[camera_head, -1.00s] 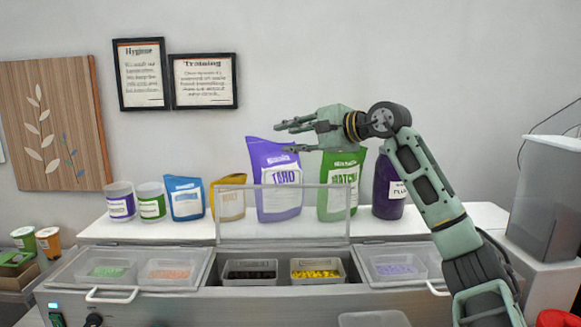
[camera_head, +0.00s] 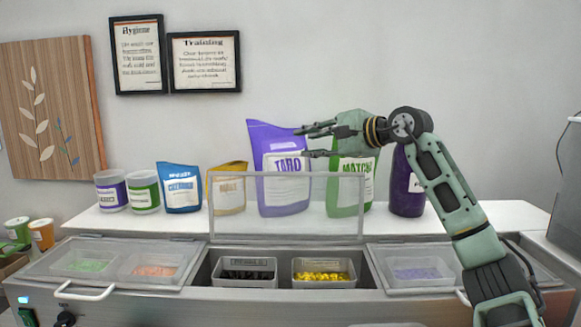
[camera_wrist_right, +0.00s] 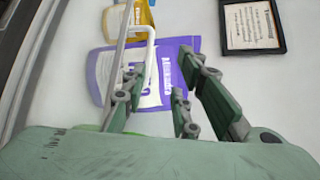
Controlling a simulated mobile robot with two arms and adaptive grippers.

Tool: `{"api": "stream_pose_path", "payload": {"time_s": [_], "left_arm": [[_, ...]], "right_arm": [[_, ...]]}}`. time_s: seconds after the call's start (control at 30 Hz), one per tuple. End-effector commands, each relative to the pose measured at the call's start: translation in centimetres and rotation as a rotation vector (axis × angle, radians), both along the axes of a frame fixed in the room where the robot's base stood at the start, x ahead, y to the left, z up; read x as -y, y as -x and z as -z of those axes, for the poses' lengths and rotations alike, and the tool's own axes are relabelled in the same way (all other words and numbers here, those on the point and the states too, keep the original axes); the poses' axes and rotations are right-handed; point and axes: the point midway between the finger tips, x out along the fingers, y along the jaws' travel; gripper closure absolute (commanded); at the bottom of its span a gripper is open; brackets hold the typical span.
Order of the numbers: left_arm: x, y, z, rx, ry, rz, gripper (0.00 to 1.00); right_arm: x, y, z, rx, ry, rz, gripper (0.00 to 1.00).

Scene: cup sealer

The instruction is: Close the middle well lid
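The middle well lid (camera_head: 232,222) is a clear panel with a pale frame. It stands open and upright behind the middle well (camera_head: 287,258), which holds a black-filled tub (camera_head: 247,275) and a yellow-filled tub (camera_head: 322,277). My right gripper (camera_head: 308,142) is open and empty, just above the lid's top edge and in front of the taro bag in the picture. In the right wrist view, a white bar like the lid's handle (camera_wrist_right: 152,50) shows between the spread fingers (camera_wrist_right: 160,92). I cannot tell whether they touch. My left gripper is not in view.
The left lid (camera_head: 110,262) and right lid (camera_head: 415,268) lie shut. A purple taro bag (camera_head: 264,140), a green matcha bag (camera_head: 345,195) and a dark bottle (camera_head: 402,190) stand on the white shelf (camera_head: 170,224) behind. Two framed signs (camera_head: 204,80) hang on the wall.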

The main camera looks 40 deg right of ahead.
Motion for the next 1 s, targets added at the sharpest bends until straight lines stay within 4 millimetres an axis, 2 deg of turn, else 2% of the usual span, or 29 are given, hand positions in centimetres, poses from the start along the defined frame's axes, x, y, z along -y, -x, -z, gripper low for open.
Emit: {"api": "stream_pose_path", "payload": {"time_s": [0.03,0.1,0.23,0.37,0.7,0.83,1.0], "left_arm": [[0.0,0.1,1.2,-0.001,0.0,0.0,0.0],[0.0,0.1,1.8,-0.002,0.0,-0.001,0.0],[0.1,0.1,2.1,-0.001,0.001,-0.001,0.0],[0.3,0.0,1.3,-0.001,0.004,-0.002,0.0],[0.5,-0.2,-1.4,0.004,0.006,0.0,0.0],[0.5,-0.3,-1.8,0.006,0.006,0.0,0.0],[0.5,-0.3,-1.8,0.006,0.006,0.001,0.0]], "right_arm": [[0.0,0.0,1.2,0.0,0.0,0.0,0.73],[0.0,0.0,1.9,0.0,0.0,0.0,0.73],[0.0,-0.1,2.2,0.0,-0.001,0.0,0.73],[-0.2,-1.1,2.2,-0.002,-0.001,-0.001,0.73],[-1.0,-6.1,3.4,-0.002,-0.004,-0.001,0.73],[-1.1,-7.1,3.9,-0.001,-0.002,-0.001,0.73],[-1.2,-7.5,4.1,-0.001,0.0,0.0,0.73]]}}
